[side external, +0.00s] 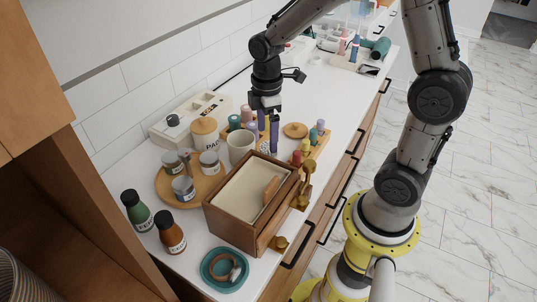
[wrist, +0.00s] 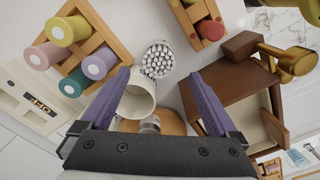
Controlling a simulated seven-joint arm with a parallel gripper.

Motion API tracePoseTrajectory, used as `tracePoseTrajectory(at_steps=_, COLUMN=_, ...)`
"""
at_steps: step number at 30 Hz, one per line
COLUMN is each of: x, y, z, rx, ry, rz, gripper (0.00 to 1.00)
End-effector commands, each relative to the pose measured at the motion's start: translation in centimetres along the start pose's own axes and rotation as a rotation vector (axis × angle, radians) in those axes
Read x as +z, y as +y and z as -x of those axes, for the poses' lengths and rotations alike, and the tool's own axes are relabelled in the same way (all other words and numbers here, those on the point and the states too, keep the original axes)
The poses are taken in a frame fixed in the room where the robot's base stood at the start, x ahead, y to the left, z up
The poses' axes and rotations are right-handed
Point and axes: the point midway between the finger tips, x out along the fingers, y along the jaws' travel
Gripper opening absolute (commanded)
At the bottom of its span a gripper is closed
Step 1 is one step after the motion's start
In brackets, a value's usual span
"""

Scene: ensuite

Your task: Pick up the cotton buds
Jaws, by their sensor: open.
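The cotton buds (wrist: 158,59) show in the wrist view as a round, upright bundle of white tips, just ahead of and between my fingertips. In the side view they are mostly hidden, with a small pale speckled part (side external: 266,146) showing by my fingers. My gripper (wrist: 156,76) has its two purple fingers spread wide with nothing held between them. In the side view my gripper (side external: 268,136) points down over the counter, between the white mug and the small wooden racks.
A white mug (wrist: 140,103) stands close beside the buds, near the left finger. Wooden racks with coloured spools (wrist: 78,50) flank the buds. A round tray with jars (side external: 168,190) lies farther left.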

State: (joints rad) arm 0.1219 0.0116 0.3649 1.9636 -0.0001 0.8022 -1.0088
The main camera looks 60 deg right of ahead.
Motion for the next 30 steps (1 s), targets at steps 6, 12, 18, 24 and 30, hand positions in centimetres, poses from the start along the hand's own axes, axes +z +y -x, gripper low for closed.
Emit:
tracePoseTrajectory(at_steps=6, x=0.0, y=0.0, z=-2.0, rx=-0.001, ry=0.0, rz=0.0, gripper=0.95)
tracePoseTrajectory(at_steps=12, x=0.3, y=0.0, z=-4.0, rx=-0.004, ry=-0.002, rz=-0.001, gripper=0.95)
tracePoseTrajectory(at_steps=18, x=0.4, y=0.1, z=-6.6, rx=-0.002, ry=-0.001, rz=0.0, gripper=0.95)
tracePoseTrajectory(at_steps=24, x=0.4, y=0.2, z=-7.3, rx=0.001, ry=0.001, rz=0.0, gripper=0.95)
tracePoseTrajectory(at_steps=30, x=0.4, y=0.2, z=-7.3, rx=0.001, ry=0.001, rz=0.0, gripper=0.83)
